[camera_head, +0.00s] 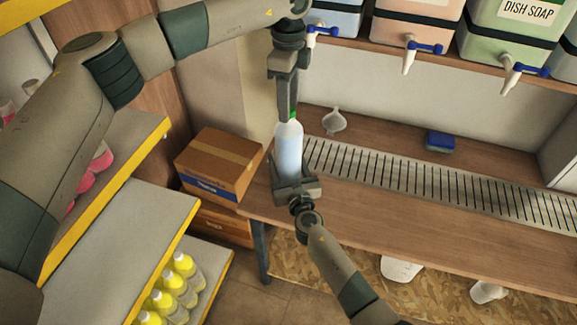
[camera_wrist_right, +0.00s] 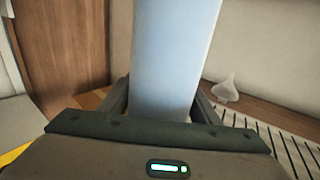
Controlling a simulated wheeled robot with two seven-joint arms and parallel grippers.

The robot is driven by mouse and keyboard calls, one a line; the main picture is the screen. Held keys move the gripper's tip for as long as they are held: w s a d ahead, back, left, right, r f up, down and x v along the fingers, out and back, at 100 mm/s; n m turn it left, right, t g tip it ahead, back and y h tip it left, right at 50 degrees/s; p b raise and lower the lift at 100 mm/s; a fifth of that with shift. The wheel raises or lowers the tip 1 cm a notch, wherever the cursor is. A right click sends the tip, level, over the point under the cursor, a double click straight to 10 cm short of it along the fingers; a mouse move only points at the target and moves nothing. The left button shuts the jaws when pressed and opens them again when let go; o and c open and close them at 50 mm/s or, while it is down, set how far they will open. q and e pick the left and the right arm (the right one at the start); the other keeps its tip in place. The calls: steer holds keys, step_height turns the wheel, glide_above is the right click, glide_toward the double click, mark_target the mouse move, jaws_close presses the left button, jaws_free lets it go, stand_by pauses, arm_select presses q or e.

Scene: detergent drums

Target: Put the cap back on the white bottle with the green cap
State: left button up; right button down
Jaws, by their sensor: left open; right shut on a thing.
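The white bottle (camera_head: 288,152), pale and bluish, stands upright in the head view at the left end of the counter. Its body also fills the middle of the right wrist view (camera_wrist_right: 172,60). My right gripper (camera_head: 294,186) is shut on its lower part. The green cap (camera_head: 293,113) shows as a small patch at the top of the bottle, mostly hidden by the left fingers. My left gripper (camera_head: 288,110) points down from above, open, with its fingers at the cap. Whether the fingers touch the cap, and how the cap is seated, I cannot tell.
A clear funnel (camera_head: 334,121) stands behind the bottle, right of it. A slotted metal drain (camera_head: 440,180) runs along the counter, with a blue sponge (camera_head: 440,141) behind it. Drums with taps hang over the back. A cardboard box (camera_head: 218,163) is at left.

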arm_select(q)
steer(key=shift+f, duration=0.1)
jaws_close()
